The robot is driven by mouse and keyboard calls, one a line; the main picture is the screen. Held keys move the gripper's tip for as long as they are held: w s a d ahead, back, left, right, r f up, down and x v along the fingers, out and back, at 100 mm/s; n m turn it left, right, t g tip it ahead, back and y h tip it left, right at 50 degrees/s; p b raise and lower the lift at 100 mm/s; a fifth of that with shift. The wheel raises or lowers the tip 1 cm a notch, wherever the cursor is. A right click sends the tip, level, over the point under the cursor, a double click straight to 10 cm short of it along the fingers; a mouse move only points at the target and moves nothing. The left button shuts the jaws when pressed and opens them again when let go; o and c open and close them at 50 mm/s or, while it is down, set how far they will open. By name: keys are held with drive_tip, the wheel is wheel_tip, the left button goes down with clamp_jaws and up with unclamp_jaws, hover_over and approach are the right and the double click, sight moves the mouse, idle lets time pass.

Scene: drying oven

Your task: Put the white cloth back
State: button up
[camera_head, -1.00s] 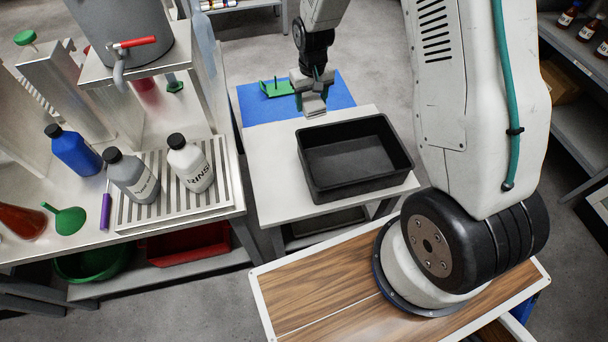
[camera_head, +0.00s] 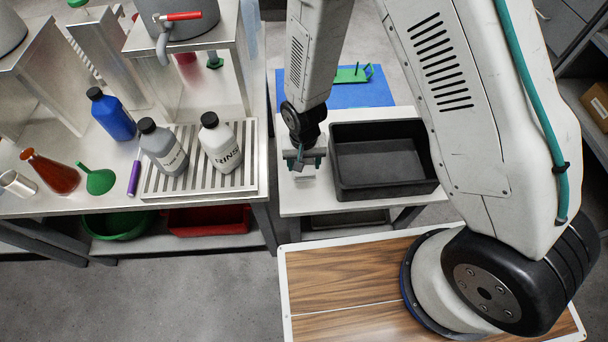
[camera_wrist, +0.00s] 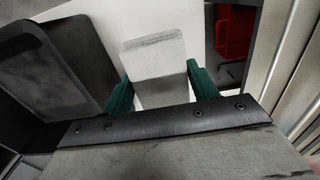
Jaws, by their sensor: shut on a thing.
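The white cloth (camera_wrist: 152,56) looks like a small folded pale block with a greyer lower part. My gripper (camera_wrist: 160,88) is shut on it, with one green fingertip at each side in the wrist view. In the head view, my gripper (camera_head: 304,160) is over the white side table, just left of the black tray. A little of the cloth (camera_head: 303,173) shows below the fingers there. Whether the cloth touches the tabletop cannot be told.
The empty black tray (camera_head: 383,195) fills the table's right side. A blue mat (camera_head: 365,95) with a green rack (camera_head: 352,74) lies behind. To the left, a metal bench holds a rinse bottle (camera_head: 219,142), a grey bottle (camera_head: 163,148) and a drip rack (camera_head: 195,180); a red bin (camera_head: 208,222) sits below.

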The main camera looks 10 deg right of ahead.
drive_tip(key=shift+f, duration=3.3)
drive_tip(key=shift+f, duration=0.15)
drive_tip(key=o, duration=1.1)
drive_tip(key=shift+w, duration=0.1)
